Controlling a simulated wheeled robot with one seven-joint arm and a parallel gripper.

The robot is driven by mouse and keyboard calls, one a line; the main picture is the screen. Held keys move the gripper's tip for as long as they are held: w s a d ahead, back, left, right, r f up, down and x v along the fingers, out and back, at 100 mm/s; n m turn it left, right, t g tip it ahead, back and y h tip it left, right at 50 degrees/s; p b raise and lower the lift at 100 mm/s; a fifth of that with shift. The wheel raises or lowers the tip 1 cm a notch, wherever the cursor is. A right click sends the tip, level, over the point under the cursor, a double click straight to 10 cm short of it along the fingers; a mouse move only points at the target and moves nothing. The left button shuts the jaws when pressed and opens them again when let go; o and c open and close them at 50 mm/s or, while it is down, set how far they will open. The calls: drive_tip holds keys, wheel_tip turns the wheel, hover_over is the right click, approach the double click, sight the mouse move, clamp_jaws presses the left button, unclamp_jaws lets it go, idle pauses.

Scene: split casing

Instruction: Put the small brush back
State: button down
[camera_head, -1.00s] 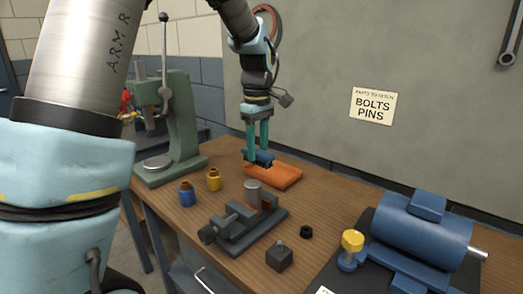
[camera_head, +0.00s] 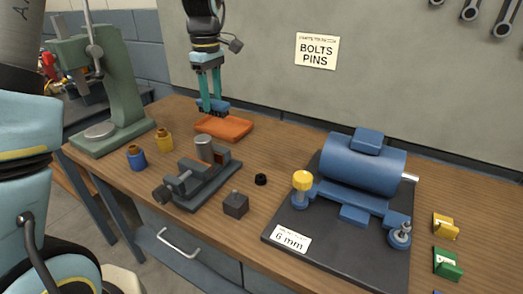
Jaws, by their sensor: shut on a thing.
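The small brush (camera_head: 214,107) is dark blue and sits between the fingertips of my gripper (camera_head: 212,102), at the back left of the bench. My gripper points down and is shut on it. An orange tray (camera_head: 226,129) lies flat on the bench directly below the brush. I cannot tell whether the brush touches the tray or hangs just above it.
A green press (camera_head: 122,95) stands at the left. A blue motor (camera_head: 362,163) on a black mat (camera_head: 283,239) fills the right.

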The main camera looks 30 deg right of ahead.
drive_tip(key=d+f+b, duration=0.3)
drive_tip(key=d+f, duration=0.2)
drive_tip(key=d, duration=0.5)
drive_tip(key=d+f+b, duration=0.3)
drive_tip(key=d+f, duration=0.3)
drive_tip(key=d, duration=0.4)
drive_tip(key=f, duration=0.1)
drive_tip(key=f+p, duration=0.1)
drive_tip(key=f, duration=0.1)
drive_tip(key=s+f+p, duration=0.1)
drive_tip(key=f, duration=0.1)
drive_tip(key=shift+d+f, duration=0.25)
drive_tip(key=shift+d, duration=0.15)
drive_tip(key=shift+w+f+p, duration=0.1)
drive_tip(key=shift+f+p, duration=0.75)
drive_tip(key=shift+f, duration=1.35)
drive_tip(key=shift+f, duration=0.15)
drive_tip(key=shift+c, duration=2.1)
unclamp_jaws()
